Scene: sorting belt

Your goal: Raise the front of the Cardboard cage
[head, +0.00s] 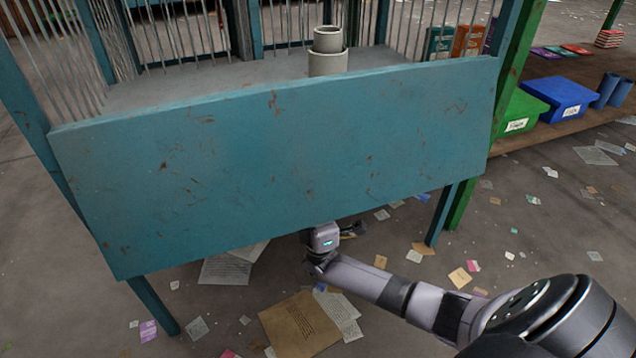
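The cage (97,97) has a blue-green frame with thin metal bars at its back and sides. Its front is a worn, rust-flecked blue-green panel (270,165) that hangs down before the cage floor. My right arm comes in from the lower right. Its wrist is at the lower edge of the panel, near the middle. The fingers of my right gripper are mostly hidden there, and I cannot tell whether they touch the panel. My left gripper is not in view.
Grey cylinders (328,62) stand on the cage floor behind the panel. At right, a wooden shelf (548,134) holds a green bin (519,112), a blue bin (560,97) and blue tubes. Papers and a brown envelope (299,325) litter the floor below.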

